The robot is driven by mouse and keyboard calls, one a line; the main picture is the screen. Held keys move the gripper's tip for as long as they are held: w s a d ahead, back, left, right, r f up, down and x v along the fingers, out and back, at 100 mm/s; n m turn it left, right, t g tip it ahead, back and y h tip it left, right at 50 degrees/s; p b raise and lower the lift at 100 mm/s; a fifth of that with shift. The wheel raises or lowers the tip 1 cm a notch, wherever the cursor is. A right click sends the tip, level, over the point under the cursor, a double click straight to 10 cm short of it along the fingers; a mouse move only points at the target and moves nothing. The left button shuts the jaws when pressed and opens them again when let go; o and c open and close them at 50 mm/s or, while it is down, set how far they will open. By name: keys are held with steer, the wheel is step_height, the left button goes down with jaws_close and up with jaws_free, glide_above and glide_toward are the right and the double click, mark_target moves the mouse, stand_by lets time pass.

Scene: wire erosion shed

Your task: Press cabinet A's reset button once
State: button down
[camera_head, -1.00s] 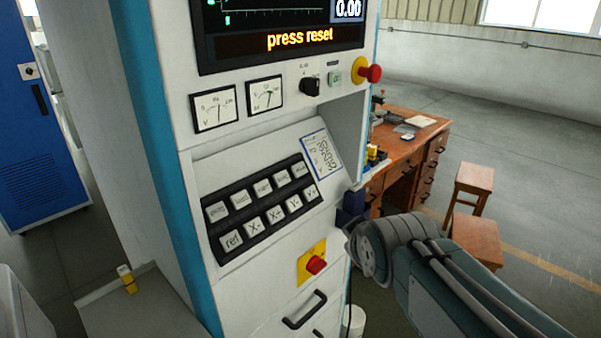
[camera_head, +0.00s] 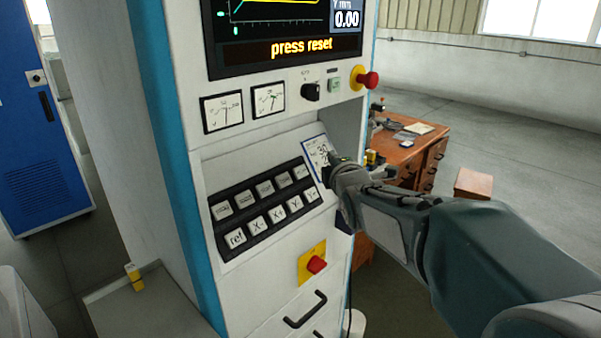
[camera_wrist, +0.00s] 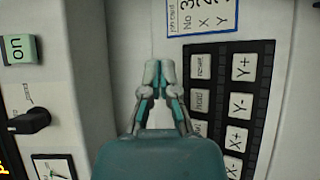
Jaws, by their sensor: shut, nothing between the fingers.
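The cabinet (camera_head: 180,120) has a screen (camera_head: 285,40) reading "press reset"; I see no letter A on it. A sloped black keypad (camera_head: 265,210) carries two rows of white keys. In the wrist view the reset button (camera_wrist: 200,67) is the top key of the keypad's left column, above a key marked hold (camera_wrist: 200,101). My gripper (camera_wrist: 158,70) is shut and empty, its tips over the pale panel just left of the reset button, apart from it in the picture. Any contact with the panel cannot be told. In the head view my gripper (camera_head: 332,168) is at the keypad's upper right end.
A job card (camera_head: 316,155) is beside the keypad. A red emergency knob (camera_head: 370,80), a black rotary switch (camera_head: 311,92) and a green on button (camera_head: 334,85) sit above. A red switch on yellow (camera_head: 316,264) is below. A wooden desk (camera_head: 410,150) stands behind.

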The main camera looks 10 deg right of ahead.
mark_target(303, 166)
steer(key=shift+w+a+f, duration=0.7)
steer(key=shift+w+f, duration=0.15)
steer(key=shift+w, duration=0.1)
steer(key=shift+w+a+f, duration=0.7)
steer(key=shift+w+f, duration=0.15)
steer(key=shift+w, duration=0.1)
steer(key=shift+w+a+f, duration=0.7)
steer(key=shift+w+f, duration=0.15)
steer(key=shift+w, duration=0.1)
steer(key=shift+w+a+f, duration=0.15)
steer(key=shift+w+f, duration=0.05)
steer(key=shift+w, duration=0.05)
steer(key=shift+w+a+f, duration=0.2)
steer(key=shift+w, duration=0.05)
stand_by(0.4)
steer(key=shift+s+d+r, duration=0.1)
steer(key=shift+s, duration=0.05)
steer(key=shift+s+d+r, duration=0.3)
steer(key=shift+s+r, duration=0.05)
steer(key=shift+s, duration=0.05)
stand_by(0.4)
